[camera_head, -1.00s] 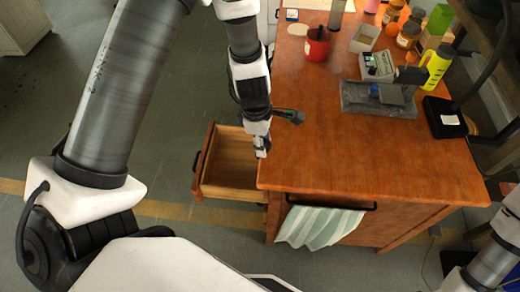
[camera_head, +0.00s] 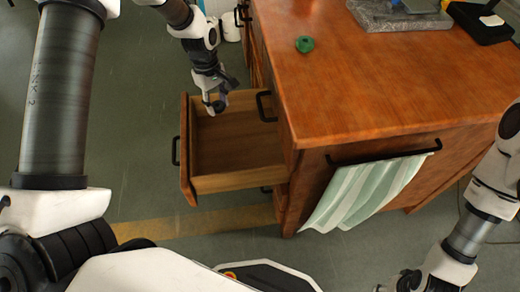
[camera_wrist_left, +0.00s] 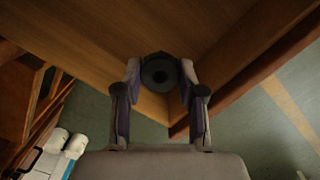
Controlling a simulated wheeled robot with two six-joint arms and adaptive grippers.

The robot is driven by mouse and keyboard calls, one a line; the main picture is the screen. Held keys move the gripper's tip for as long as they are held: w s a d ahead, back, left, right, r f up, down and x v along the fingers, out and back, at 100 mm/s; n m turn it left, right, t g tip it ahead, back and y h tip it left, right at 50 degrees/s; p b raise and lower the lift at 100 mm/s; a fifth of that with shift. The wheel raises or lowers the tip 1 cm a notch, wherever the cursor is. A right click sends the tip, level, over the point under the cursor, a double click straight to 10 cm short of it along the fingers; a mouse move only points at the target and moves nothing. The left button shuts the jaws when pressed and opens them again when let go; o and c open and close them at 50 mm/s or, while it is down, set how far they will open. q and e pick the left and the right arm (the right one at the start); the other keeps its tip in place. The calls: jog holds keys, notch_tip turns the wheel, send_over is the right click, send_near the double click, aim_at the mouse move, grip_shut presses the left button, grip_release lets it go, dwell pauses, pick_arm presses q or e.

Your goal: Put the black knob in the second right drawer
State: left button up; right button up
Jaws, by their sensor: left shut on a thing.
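My left gripper (camera_head: 218,104) is shut on the black knob. In the left wrist view the round dark knob (camera_wrist_left: 160,73) sits between the two fingertips. In the head view the knob is too small and dark to tell from the fingers. The gripper is over the far part of an open wooden drawer (camera_head: 240,182), close to its far wall. The drawer sticks out to the left from the cabinet, and its visible floor is empty. Its corner (camera_wrist_left: 172,128) shows below the knob in the left wrist view. My right gripper (camera_head: 402,283) is partly cut off at the bottom edge.
The wooden cabinet top (camera_head: 370,85) is mostly clear, with a small green ring-like object (camera_head: 305,44) on it. A grey slab (camera_head: 400,15) lies at the back. A striped towel (camera_head: 365,190) hangs from the front rail. Open floor lies left of the drawer.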

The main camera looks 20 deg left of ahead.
aim_at(223, 132)
pick_arm(q)
notch_tip(223, 132, down, 10)
jog(key=b, duration=0.3)
jog(key=shift+s+r, duration=0.1)
jog(key=shift+r, duration=0.15)
jog(key=shift+f+b, duration=0.3)
jog(key=shift+f, duration=0.1)
jog(key=shift+r, duration=0.1)
jog(key=o, duration=1.2)
jog(key=r+p, duration=0.1)
jog(key=r, duration=0.3)
jog(key=a+r+p, duration=0.1)
jog(key=r+p, duration=0.1)
jog(key=r, duration=0.2)
jog(key=r+p, duration=0.1)
jog(key=r, duration=0.3)
jog(key=shift+w+a+p, duration=0.2)
jog(key=shift+w+p, duration=0.1)
jog(key=shift+p, duration=0.1)
